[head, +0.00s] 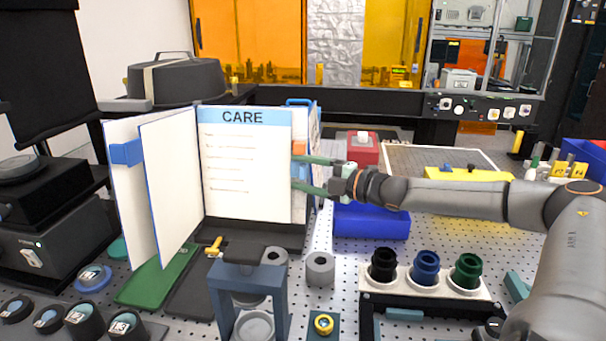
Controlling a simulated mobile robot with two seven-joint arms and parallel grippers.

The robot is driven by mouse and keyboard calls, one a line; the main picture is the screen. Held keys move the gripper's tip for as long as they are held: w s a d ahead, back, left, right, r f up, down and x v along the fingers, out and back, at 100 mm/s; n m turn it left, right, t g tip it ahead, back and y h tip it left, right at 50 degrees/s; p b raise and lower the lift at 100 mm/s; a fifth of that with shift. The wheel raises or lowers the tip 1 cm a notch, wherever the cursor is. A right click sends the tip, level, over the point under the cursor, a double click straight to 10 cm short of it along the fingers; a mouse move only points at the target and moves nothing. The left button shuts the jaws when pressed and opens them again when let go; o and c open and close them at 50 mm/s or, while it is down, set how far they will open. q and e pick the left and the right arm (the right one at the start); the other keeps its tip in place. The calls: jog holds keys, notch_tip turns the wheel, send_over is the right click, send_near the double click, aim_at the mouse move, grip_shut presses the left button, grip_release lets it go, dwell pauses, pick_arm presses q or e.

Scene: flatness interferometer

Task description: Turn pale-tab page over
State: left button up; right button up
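An upright flip book stands open on the bench, with a white page headed CARE (246,170) facing me. A pale blue tab (298,171) shows at its right edge, below an orange tab (298,148). Two turned leaves (168,190) stand at the left, with a darker blue tab (126,153) on the outer one. My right gripper (296,172) reaches in from the right. Its two green fingers are apart, one above and one below the pale tab. I cannot tell whether they touch it. My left gripper is not in view.
A blue bin (370,222) sits below my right forearm. A rack with black, blue and green cups (425,268) stands at front right. A dark blue stand (250,290) is in front of the book. Dark equipment (40,215) stands at the left.

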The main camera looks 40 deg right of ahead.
grip_shut()
dwell(0.3)
dwell(1.0)
